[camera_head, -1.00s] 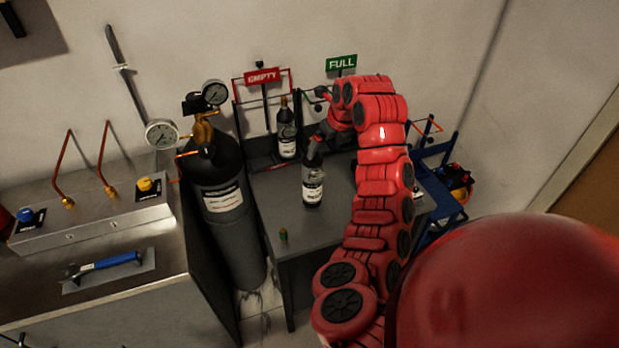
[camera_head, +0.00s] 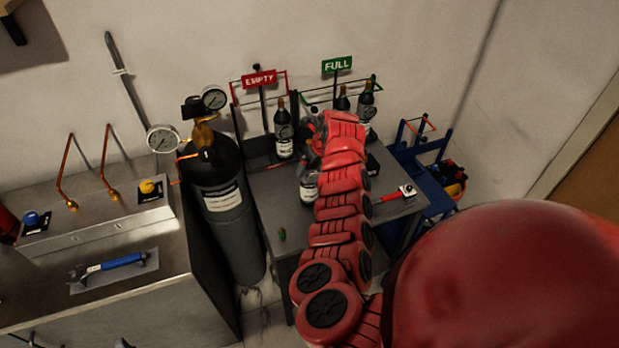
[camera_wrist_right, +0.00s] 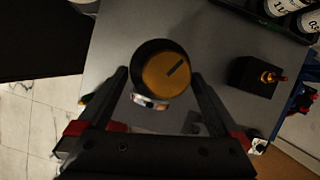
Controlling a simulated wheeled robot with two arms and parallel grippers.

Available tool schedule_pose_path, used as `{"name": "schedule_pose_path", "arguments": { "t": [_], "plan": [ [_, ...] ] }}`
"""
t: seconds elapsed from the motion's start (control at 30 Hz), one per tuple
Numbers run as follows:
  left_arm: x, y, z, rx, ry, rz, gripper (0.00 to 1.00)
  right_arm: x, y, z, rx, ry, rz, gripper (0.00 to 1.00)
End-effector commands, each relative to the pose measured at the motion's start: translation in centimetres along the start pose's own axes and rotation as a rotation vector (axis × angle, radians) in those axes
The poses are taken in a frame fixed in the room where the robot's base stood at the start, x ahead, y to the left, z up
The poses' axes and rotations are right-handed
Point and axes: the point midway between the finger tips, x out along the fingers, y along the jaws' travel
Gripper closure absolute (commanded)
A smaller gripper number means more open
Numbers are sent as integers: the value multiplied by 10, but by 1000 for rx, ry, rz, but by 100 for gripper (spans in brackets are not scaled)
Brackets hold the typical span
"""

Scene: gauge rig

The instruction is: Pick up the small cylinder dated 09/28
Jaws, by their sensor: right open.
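Small dark cylinders with white labels stand on the grey table. One (camera_head: 308,188) stands alone near the middle, its upper part hidden by my right arm. One (camera_head: 284,140) is at the EMPTY rack, and two (camera_head: 342,102) (camera_head: 366,108) are at the FULL rack. I cannot read any date. My right gripper (camera_head: 311,138) is over the lone cylinder, mostly hidden by its own arm. In the right wrist view its open fingers (camera_wrist_right: 160,82) are either side of a dark cylinder top with an orange slotted cap (camera_wrist_right: 166,73). Contact cannot be told. My left gripper is out of view.
A large gas cylinder (camera_head: 222,205) with gauges stands left of the table. A red-handled tool (camera_head: 392,195) lies at the table's right, and a small green object (camera_head: 282,235) near its front edge. A black block with an orange knob (camera_wrist_right: 255,77) is nearby. A blue cart (camera_head: 430,165) stands right.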

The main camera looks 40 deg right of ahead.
Motion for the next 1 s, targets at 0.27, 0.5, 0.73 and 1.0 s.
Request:
{"name": "schedule_pose_path", "arguments": {
  "t": [0.27,0.5,0.73,1.0],
  "plan": [
    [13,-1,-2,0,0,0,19,28,1,2,3,0,0,0],
    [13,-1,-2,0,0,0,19,35,1,2,0,1,-1,0],
    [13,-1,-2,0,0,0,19,35,2,2,0,1,-1,22],
    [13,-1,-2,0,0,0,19,35,1,2,0,1,-1,70]
  ]
}}
